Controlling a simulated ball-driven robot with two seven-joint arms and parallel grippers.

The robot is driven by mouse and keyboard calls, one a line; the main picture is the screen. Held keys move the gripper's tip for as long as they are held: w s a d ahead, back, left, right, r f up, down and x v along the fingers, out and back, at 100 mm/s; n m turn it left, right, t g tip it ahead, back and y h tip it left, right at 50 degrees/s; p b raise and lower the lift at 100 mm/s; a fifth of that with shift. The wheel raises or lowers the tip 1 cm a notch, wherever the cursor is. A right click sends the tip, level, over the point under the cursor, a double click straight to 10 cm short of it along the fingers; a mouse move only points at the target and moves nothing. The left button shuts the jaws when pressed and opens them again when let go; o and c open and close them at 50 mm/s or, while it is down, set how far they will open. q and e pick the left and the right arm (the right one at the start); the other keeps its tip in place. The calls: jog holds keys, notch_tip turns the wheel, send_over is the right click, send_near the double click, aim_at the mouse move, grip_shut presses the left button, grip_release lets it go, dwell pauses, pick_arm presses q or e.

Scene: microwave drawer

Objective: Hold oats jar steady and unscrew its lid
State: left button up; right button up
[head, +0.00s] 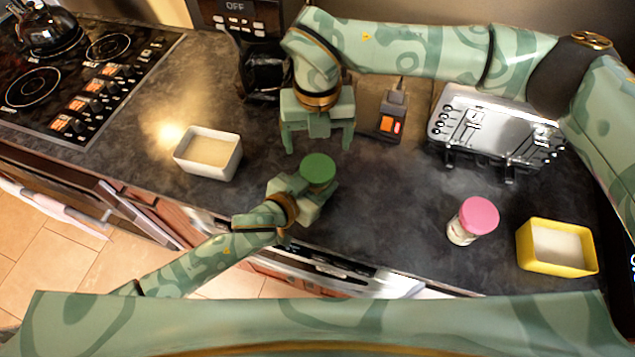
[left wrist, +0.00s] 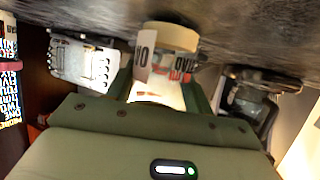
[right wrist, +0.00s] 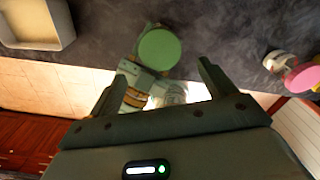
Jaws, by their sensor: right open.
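The oats jar with its green lid (head: 318,168) stands on the dark counter near its front edge, and the lid is on it. My left gripper (head: 316,199) reaches in from the front left and is shut around the jar's body. In the left wrist view the labelled oats jar (left wrist: 166,60) sits between the fingers, with its lettering upside down. My right gripper (head: 318,143) is open and empty, behind and above the lid, fingers pointing down. In the right wrist view the green lid (right wrist: 160,49) lies beyond and between the open fingertips, apart from them.
A white container (head: 209,152) stands left of the jar. A pink-lidded jar (head: 473,220) and a yellow container (head: 557,247) stand to the right. A silver toaster (head: 495,125), a device with an orange switch (head: 388,115) and a coffee machine (head: 258,60) are behind. A stove (head: 80,75) is far left.

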pick_arm(q)
grip_shut()
pick_arm(e)
jog(key=shift+s+f, duration=0.1)
jog(key=s+a+r+m+g+y, duration=0.1)
jog(key=s+a+r+g+y, duration=0.3)
jog(key=a, duration=0.3)
jog(key=s+a+r+m+g+y, duration=0.1)
jog(key=s+a+r+g+y, duration=0.2)
jog(key=s+a+y, duration=0.25)
jog(key=w+a+r+m+y, duration=0.1)
jog(key=a+r+m+y, duration=0.4)
jog(key=r, duration=0.2)
jog(key=w+a+r+m+t+y, duration=0.2)
jog(key=w+r+m+t+y, duration=0.35)
jog(key=w+m+t, duration=0.6)
jog(key=w+d+f+m+t+h, duration=0.25)
jog(key=w+m+h, duration=0.2)
jog(key=m, duration=0.65)
jog(key=m+g+h, duration=0.7)
jog(key=m+h, duration=0.4)
jog(key=h, duration=0.4)
send_over(318, 168)
notch_tip(318, 168, down, 17)
jog(key=shift+a+r, duration=0.1)
jog(key=shift+f+h, duration=0.25)
jog(key=shift+f, duration=0.05)
notch_tip(318, 168, down, 7)
jog(key=shift+f, duration=0.2)
